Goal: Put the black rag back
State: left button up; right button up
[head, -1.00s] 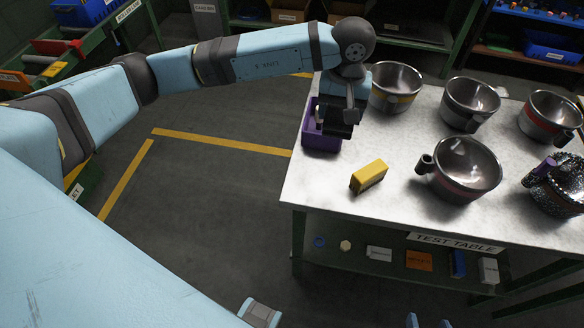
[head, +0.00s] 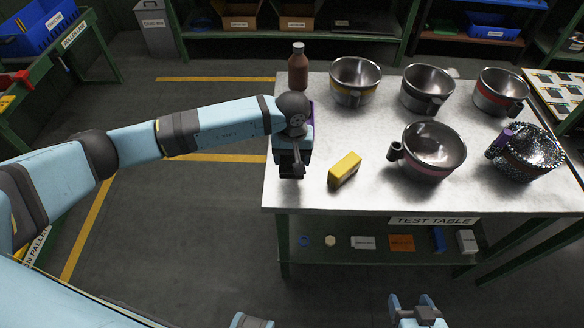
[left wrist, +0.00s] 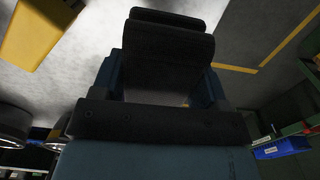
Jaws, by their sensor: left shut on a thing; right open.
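My left gripper (head: 291,168) is at the left end of the test table, left of a yellow block (head: 344,169). In the left wrist view, my left gripper (left wrist: 160,85) is shut on the black rag (left wrist: 170,45), which hangs folded between its blue fingers. In the head view the rag is hard to tell from the dark gripper. A purple bin (head: 310,113) is almost wholly hidden behind my left wrist; only a sliver shows. My right gripper (head: 418,312) is at the bottom edge of the head view, open, empty and away from the table.
Several metal pots stand on the table (head: 300,195), among them a yellow-banded one (head: 354,82) and a pink-banded one (head: 428,150). A speckled pot (head: 525,153) stands at the right. A brown bottle (head: 298,68) stands at the back left. The front strip of the table is clear.

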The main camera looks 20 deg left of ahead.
pick_arm(q)
notch_tip(320, 180, down, 6)
jog(key=shift+r, duration=0.2)
jog(key=shift+f, duration=0.1)
jog(key=shift+f, duration=0.1)
jog(key=o, duration=0.6)
jog(key=shift+f, duration=0.1)
jog(key=o, duration=0.4)
jog(key=shift+o, duration=0.2)
